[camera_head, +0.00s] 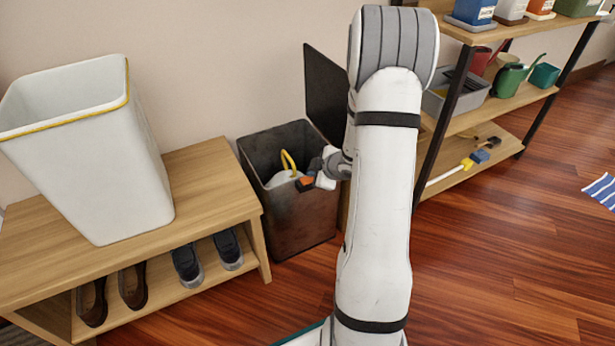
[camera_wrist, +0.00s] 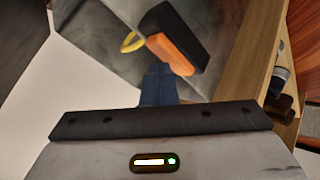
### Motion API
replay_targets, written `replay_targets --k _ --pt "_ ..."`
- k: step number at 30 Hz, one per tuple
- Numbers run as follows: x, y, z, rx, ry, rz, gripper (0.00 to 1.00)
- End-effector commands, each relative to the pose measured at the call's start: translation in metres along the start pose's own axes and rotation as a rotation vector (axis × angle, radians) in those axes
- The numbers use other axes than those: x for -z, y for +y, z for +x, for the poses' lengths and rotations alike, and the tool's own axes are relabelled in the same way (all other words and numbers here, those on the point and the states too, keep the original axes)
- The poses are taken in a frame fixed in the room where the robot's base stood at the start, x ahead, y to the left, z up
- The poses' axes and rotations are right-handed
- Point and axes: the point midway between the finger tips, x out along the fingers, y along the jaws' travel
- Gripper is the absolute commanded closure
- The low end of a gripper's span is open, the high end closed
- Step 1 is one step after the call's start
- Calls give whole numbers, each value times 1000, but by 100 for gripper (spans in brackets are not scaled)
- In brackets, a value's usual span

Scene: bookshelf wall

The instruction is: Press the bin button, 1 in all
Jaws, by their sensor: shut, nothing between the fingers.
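The dark bin (camera_head: 300,225) stands on the floor between the bench and the shelf. Its lid (camera_head: 323,95) is raised. An orange and black block (camera_head: 305,184), apparently the bin button, sits at the bin's front rim. It also shows in the wrist view (camera_wrist: 172,50). My gripper (camera_head: 317,176) is shut and empty beside this block, partly hiding it in the head view. In the wrist view its fingertips (camera_wrist: 158,70) are just below the block's orange face. I cannot tell whether they touch.
A white item with a yellow handle (camera_head: 287,160) is in the bin. A wooden bench (camera_head: 205,165) at the left carries a tall white container (camera_head: 90,160), with shoes below. A shelf (camera_head: 500,110) with pots and tools stands at the right. The floor (camera_head: 500,260) at the right is mostly clear.

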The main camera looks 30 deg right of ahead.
Motion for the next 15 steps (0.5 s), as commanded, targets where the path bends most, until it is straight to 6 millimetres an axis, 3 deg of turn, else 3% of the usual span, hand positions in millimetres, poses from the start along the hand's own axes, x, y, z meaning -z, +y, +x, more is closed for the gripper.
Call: replay_targets --k 6,15 --pt "8 7 -10 1 0 0 100" --pt "7 7 -10 0 0 0 100"
